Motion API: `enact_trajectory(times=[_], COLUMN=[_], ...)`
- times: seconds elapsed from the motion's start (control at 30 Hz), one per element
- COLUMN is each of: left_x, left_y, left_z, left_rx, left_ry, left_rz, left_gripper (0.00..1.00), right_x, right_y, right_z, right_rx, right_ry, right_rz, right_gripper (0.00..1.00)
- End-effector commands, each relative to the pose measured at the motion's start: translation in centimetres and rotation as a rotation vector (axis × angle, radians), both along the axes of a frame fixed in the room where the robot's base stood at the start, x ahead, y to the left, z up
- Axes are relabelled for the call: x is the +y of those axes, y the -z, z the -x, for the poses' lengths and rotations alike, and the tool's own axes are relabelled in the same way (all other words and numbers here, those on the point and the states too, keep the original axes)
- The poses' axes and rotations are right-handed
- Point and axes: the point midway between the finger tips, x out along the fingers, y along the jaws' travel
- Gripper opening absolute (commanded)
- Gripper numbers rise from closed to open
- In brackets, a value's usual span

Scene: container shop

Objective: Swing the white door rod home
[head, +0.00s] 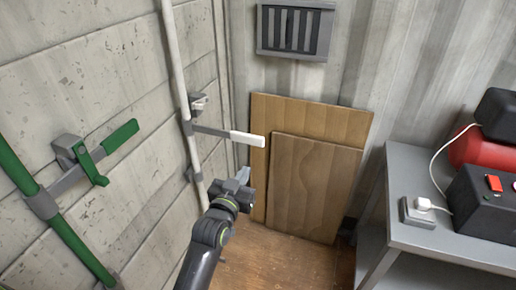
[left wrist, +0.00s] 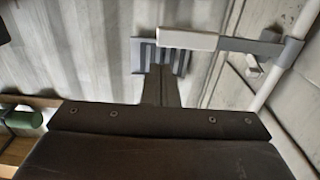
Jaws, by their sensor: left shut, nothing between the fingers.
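The white door rod (head: 178,75) runs upright along the left wall. Its grey lever with a white grip (head: 247,138) sticks out to the right, away from the wall. A grey bracket (head: 198,104) sits on the wall just above the lever's base. My left gripper (head: 243,176) is shut and empty, below the white grip and apart from it. In the left wrist view, the shut fingers (left wrist: 160,84) point up the picture; the white grip (left wrist: 187,40) and white rod (left wrist: 287,58) lie beyond them and to the right. My right gripper is not in view.
A green rod (head: 75,247) with a green-gripped handle (head: 121,136) is at the left. Wooden boards (head: 310,185) lean on the back wall below a grey vent (head: 296,30). A grey table (head: 450,245) at the right holds boxes. Floor between is clear.

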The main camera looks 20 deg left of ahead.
Motion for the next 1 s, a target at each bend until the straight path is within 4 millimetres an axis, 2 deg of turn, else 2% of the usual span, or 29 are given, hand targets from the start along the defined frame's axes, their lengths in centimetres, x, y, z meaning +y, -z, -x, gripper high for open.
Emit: enact_trajectory(times=[0.3,0.6,0.8,1.0], left_x=[-0.2,-0.3,-0.4,-0.4], left_y=[-0.3,-0.2,-0.1,0.0], left_z=[-5.3,-9.5,-11.0,-11.5], left_rx=[-0.001,0.0,0.0,0.0], left_ry=[0.001,0.001,0.0,0.0], left_rz=[-0.002,-0.002,0.0,0.0], left_gripper=[0.0,0.0,0.0,0.0], right_x=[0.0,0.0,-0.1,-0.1], right_y=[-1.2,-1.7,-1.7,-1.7], right_z=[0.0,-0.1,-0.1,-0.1], right_rx=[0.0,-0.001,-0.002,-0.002], right_ry=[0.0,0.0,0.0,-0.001], right_rz=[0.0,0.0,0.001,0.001], right_gripper=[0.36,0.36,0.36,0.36])
